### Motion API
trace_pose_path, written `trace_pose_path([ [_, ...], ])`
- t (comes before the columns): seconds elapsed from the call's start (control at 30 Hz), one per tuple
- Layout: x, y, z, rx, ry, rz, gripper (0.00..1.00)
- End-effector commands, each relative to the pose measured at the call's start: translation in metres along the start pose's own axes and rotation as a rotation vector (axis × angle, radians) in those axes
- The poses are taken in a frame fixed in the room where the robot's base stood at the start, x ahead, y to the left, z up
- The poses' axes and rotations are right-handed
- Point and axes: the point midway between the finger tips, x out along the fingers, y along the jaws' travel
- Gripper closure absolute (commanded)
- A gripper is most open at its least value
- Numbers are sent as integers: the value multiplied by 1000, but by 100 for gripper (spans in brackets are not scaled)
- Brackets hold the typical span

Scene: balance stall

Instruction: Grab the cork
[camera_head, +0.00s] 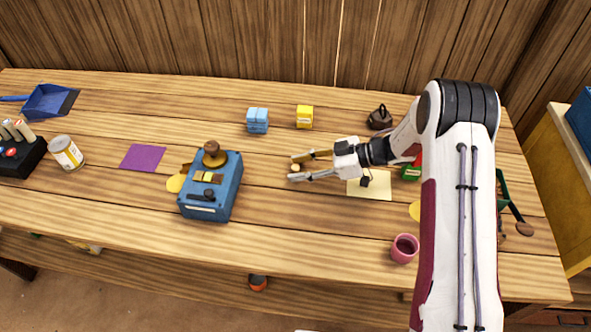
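A small tan piece that looks like the cork (295,168) is on the table near the middle, between the fingertips of my gripper (297,168). My gripper reaches in from the right with its two fingers spread, one on the far side of the piece and one on the near side. A gap seems to show between the piece and the fingers. The view is too small to tell the piece's exact shape or whether a finger touches it.
A blue balance (226,190) stands to the left of my gripper. Blue (257,121) and yellow (305,117) blocks stand behind. A yellow sheet (370,187) lies under my wrist, and a pink cup (404,248) stands near the front edge. The table in front of my gripper is clear.

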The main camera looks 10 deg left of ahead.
Motion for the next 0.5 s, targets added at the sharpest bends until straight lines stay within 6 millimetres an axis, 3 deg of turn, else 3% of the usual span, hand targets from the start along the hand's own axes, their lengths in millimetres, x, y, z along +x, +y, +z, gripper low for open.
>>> trace_pose_path([
  [0.13, 0, 0, 0, 0, 0, 0, 63],
  [0.3, 0, 0, 0, 0, 0, 0, 89],
  [0.5, 0, 0, 0, 0, 0, 0, 90],
])
